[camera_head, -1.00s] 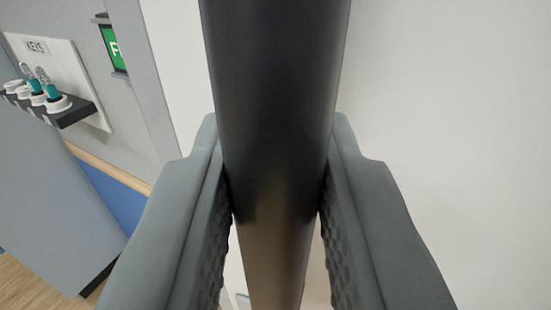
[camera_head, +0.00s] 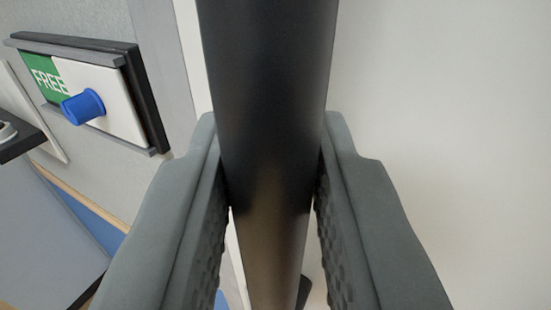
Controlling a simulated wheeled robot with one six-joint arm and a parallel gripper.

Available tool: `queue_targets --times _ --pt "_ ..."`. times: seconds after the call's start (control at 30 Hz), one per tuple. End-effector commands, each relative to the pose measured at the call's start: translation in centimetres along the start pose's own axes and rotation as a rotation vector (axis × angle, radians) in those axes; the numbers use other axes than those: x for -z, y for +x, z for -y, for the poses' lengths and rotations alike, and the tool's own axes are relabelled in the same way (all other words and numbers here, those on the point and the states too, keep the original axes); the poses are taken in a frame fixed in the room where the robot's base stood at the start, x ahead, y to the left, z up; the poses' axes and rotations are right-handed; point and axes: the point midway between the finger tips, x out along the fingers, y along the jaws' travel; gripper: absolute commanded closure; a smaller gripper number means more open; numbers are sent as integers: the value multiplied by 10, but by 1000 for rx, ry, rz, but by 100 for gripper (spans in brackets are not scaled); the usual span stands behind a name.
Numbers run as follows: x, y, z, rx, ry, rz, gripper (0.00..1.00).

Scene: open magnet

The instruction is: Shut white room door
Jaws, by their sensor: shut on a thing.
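The white room door (camera_head: 440,120) fills the right side of the view as a plain pale surface. A dark, round bar that looks like its handle (camera_head: 268,90) runs from the top of the view down through the middle. My gripper (camera_head: 268,170) is shut on this bar, with one grey finger on each side of it. The door's edge (camera_head: 195,70) shows as a pale strip left of the bar. The bar's ends and its mounts are out of view or hidden.
On the grey wall at left hangs a sign panel (camera_head: 120,98) with a green "FREE" field and a blue knob (camera_head: 84,107). A dark ledge (camera_head: 22,143) is at the far left edge. A grey-blue panel (camera_head: 45,240) stands below it.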

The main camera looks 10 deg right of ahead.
Motion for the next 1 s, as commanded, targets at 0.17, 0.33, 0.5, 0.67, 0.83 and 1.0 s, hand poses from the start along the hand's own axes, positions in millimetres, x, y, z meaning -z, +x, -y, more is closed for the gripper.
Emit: queue_targets --times 0.17,0.33,0.5,0.67,0.83,1.0 --pt "1 0 1 3 0 -4 63" --pt "1 0 0 2 0 -4 59" --pt "1 0 0 1 0 -3 59" --pt "1 0 0 1 0 -3 59" --pt "1 -2 0 1 0 -3 59" --pt "2 -13 0 1 -1 -3 59"
